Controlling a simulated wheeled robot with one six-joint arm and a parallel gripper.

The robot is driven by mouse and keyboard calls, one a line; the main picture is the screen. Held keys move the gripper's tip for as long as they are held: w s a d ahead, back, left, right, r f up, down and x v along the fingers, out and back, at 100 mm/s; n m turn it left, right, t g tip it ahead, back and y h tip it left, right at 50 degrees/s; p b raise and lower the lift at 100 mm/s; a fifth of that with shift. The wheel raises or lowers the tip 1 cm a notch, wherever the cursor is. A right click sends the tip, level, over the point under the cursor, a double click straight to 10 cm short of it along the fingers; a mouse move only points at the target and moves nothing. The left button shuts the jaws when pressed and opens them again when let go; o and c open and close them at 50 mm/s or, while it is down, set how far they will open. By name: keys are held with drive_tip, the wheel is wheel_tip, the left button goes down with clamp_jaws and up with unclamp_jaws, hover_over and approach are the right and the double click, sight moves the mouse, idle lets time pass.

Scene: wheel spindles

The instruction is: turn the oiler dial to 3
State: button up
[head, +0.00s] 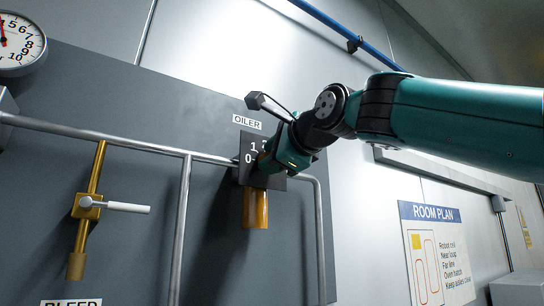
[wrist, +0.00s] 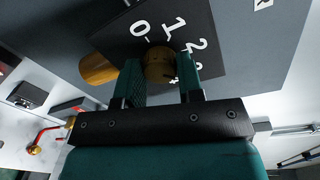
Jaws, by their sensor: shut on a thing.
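The oiler dial is a round brass knob (wrist: 158,64) on a dark square plate (wrist: 215,65) with white numbers. The 0, 1 and 2 read clearly in the wrist view; a further mark past the 2 is cut off. My gripper (wrist: 161,68) is shut on the knob, one finger on each side. The knob's pointer setting cannot be read. In the head view the plate (head: 247,174) sits under the OILER label (head: 247,121), and my gripper (head: 272,160) covers the knob and part of the numbers.
A brass cup (head: 256,208) hangs below the plate. Grey pipes (head: 184,230) run beside it. A brass bleed valve with a white handle (head: 115,207) is at left, a gauge (head: 20,42) upper left, and a room plan sign (head: 437,255) lower right.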

drive_tip(key=o, duration=0.9)
drive_tip(key=b+v, duration=0.7)
drive_tip(key=v, duration=1)
drive_tip(key=shift+s+d, duration=0.15)
drive_tip(key=shift+s, duration=0.05)
